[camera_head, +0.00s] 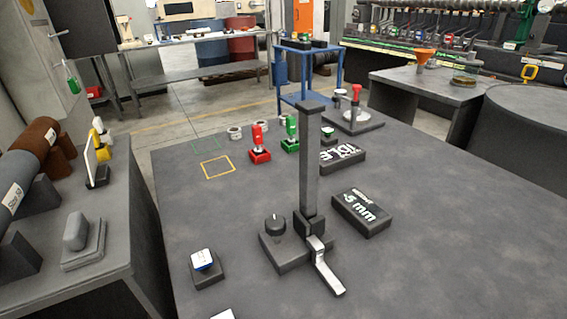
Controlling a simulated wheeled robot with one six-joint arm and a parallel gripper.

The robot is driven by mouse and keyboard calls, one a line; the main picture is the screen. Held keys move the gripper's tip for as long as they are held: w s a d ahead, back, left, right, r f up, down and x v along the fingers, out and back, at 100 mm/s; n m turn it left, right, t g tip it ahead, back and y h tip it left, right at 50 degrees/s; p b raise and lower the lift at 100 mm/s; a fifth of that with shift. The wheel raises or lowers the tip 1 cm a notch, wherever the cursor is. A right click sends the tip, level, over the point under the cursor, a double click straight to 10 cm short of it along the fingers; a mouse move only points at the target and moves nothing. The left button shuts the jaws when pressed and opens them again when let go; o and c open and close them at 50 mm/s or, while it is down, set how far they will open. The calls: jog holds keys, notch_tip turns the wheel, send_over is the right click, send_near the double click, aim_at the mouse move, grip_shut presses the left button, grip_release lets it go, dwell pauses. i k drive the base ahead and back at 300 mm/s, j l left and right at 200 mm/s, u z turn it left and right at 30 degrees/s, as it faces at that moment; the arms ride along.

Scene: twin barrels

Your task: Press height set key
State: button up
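A height gauge with an upright dark column (311,160) stands on the dark table. Its base has a round black knob (275,225), and a light metal arm (325,268) sticks out low at the front. A display block (363,212) to its right reads about ".5 mm". A key with a blue and white cap (203,260) sits on a dark base left of the gauge; its lettering is too small to read, so I cannot confirm it is the height set key. Nothing touches it. My gripper is not in view.
Behind the gauge stand a red fixture (259,150), a green fixture (291,138) and a display block reading "IDLE" (342,158). A small green-topped key (328,133) is near that block. A white item is cut off at the bottom edge. The table's right side is clear.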

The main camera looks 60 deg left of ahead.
aim_at(202, 260)
jog(key=l+u, duration=0.15)
jog(key=u, duration=0.3)
jog(key=k+l+u, duration=0.1)
jog(key=u, duration=0.85)
jog(key=k+l+u, duration=0.1)
jog(key=u, duration=0.35)
jog(key=k+j, duration=0.05)
